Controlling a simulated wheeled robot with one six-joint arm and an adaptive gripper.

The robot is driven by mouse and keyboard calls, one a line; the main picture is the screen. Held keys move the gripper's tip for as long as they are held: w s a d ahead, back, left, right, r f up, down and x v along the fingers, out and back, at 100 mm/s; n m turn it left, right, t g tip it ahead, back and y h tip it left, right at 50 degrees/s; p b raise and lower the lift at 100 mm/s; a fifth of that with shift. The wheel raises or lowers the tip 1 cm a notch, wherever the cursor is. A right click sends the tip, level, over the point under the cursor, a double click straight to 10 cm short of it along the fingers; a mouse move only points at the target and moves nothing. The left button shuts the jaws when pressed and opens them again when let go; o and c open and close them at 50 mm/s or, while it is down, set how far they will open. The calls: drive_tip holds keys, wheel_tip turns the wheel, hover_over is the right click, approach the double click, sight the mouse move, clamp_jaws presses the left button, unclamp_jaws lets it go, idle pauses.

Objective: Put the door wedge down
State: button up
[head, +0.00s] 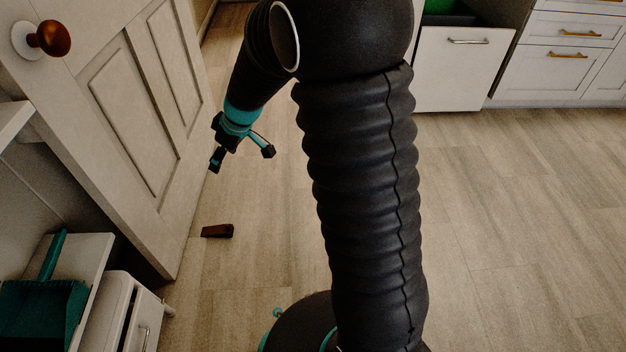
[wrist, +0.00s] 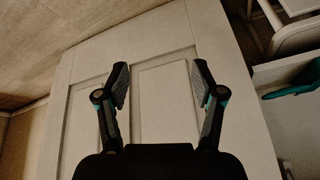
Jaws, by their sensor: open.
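The door wedge (head: 217,231) is a small dark brown block lying on the floor in the head view, near the bottom free edge of the white panelled door. A small gap of floor shows between it and the door. My gripper (head: 242,160) is open and empty, above and beyond the wedge in the picture, close to the door face. In the wrist view my gripper (wrist: 160,88) has its fingers spread apart with only the door (wrist: 166,105) behind them. The wedge is not seen in the wrist view.
The door (head: 140,110) with a brown knob (head: 52,38) stands at the left. A teal dustpan (head: 42,305) and a white drawer unit (head: 128,318) are at lower left. White cabinets (head: 560,50) stand at the back right. The floor (head: 500,220) at right is clear.

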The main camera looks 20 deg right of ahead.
drive_tip(key=s+d+r+m+t+h, duration=0.1)
drive_tip(key=s+d+r+m, duration=0.15)
drive_tip(key=s+r, duration=0.4)
drive_tip(key=s+d+r+m+h, duration=0.1)
drive_tip(key=s+d+r+m, duration=0.15)
drive_tip(key=s+r, duration=0.45)
drive_tip(key=s+d+r+m+t+h, duration=0.1)
drive_tip(key=s+d+m, duration=0.3)
drive_tip(key=s, duration=1.1)
drive_tip(key=shift+d+r+h, duration=0.5)
drive_tip(key=shift+d+h, duration=0.1)
drive_tip(key=shift+d, duration=0.5)
drive_tip(key=shift+r, duration=0.1)
wheel_tip(320, 180, up, 7)
drive_tip(key=p, duration=0.7)
